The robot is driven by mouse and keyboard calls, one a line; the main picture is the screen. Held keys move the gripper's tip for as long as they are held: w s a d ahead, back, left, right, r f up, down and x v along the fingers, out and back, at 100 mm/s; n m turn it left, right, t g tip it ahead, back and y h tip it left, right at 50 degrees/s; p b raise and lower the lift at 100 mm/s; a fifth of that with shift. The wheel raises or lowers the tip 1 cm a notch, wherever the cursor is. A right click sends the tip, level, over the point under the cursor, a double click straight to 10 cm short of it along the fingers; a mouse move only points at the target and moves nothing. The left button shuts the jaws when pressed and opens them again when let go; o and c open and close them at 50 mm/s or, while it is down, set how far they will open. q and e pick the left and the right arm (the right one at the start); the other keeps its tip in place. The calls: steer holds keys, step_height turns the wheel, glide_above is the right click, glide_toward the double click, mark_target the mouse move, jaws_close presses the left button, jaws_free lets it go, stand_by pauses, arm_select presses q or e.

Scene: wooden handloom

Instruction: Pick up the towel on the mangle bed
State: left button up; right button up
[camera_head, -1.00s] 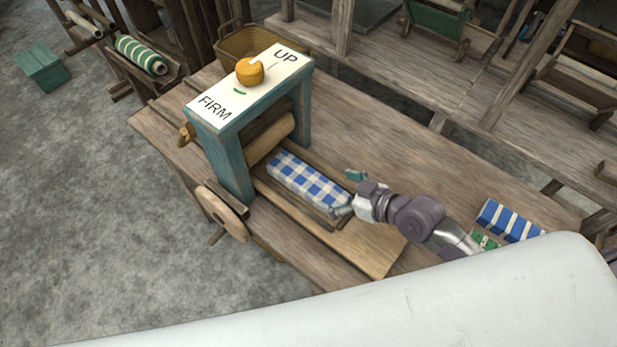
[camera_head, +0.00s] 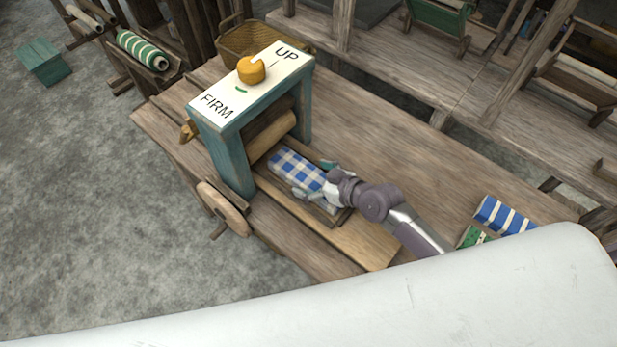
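The towel (camera_head: 295,166) is a blue-and-white checked bundle lying lengthwise on the mangle bed (camera_head: 365,247), in front of the wooden roller (camera_head: 272,137). My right gripper (camera_head: 315,179) is over the towel's near half, its teal fingertips spread apart, one on each side of the towel. The fingers look open; I cannot tell whether they touch the cloth. The gripper's palm and wrist hide part of the towel's near end. My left gripper is not in view.
The teal mangle frame (camera_head: 233,155) with a yellow knob (camera_head: 251,69) stands just beyond the towel. A crank wheel (camera_head: 223,208) is at its left. Striped blue cloth (camera_head: 503,215) lies at the right. The tabletop (camera_head: 400,150) behind my arm is clear.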

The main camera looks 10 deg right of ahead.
steer(key=c, duration=1)
